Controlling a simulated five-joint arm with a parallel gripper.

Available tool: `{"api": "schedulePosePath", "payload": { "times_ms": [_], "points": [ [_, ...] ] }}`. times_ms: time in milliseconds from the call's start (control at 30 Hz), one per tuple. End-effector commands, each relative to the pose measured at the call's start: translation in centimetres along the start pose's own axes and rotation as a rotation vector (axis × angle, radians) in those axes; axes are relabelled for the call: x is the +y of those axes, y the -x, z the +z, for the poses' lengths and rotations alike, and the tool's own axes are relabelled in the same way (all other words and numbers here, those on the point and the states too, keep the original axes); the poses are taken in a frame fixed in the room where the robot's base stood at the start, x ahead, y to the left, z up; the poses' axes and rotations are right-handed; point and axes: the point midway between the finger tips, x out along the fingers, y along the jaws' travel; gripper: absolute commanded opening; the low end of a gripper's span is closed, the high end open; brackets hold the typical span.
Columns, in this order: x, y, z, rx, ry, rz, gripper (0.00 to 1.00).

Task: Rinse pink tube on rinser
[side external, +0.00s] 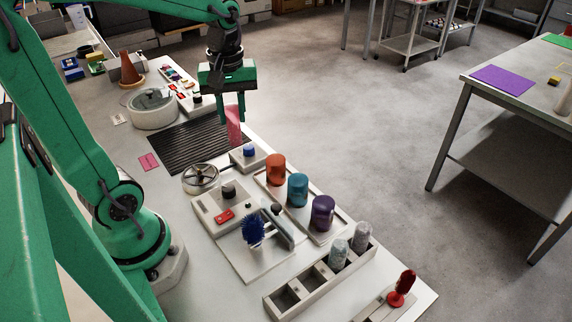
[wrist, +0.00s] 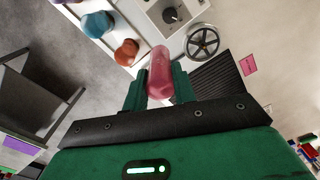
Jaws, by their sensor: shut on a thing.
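The pink tube (side external: 234,127) is between the fingers of my gripper (side external: 231,112), which is shut on it. It hangs near upright, in front of the dark ridged mat's right end in the side view. In the wrist view the pink tube (wrist: 160,70) sticks out past the fingertips of my gripper (wrist: 159,86). A round spoked metal fixture, which looks like the rinser (side external: 200,179), stands on the bench, nearer the camera than the tube. The rinser also shows in the wrist view (wrist: 203,42), apart from the tube. Its spokes are clear.
The dark ridged mat (side external: 190,147) lies beside a pink card (side external: 149,161). A small box with a blue knob (side external: 249,152) stands near the rinser. Orange (side external: 275,169), teal (side external: 297,189) and purple (side external: 322,212) vessels stand in a tray. A blue brush (side external: 253,230) stands closer.

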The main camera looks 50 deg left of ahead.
Motion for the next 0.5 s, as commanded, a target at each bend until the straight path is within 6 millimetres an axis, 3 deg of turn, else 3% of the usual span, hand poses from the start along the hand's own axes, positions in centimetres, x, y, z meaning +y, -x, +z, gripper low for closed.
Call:
{"api": "schedulePosePath", "payload": {
  "times_ms": [200, 500],
  "points": [
    [-3.5, 0.0, -2.3, 0.000, 0.159, 0.001, 0.02],
    [-7.9, -0.1, -4.3, 0.000, 0.347, 0.001, 0.02]
  ]
}}
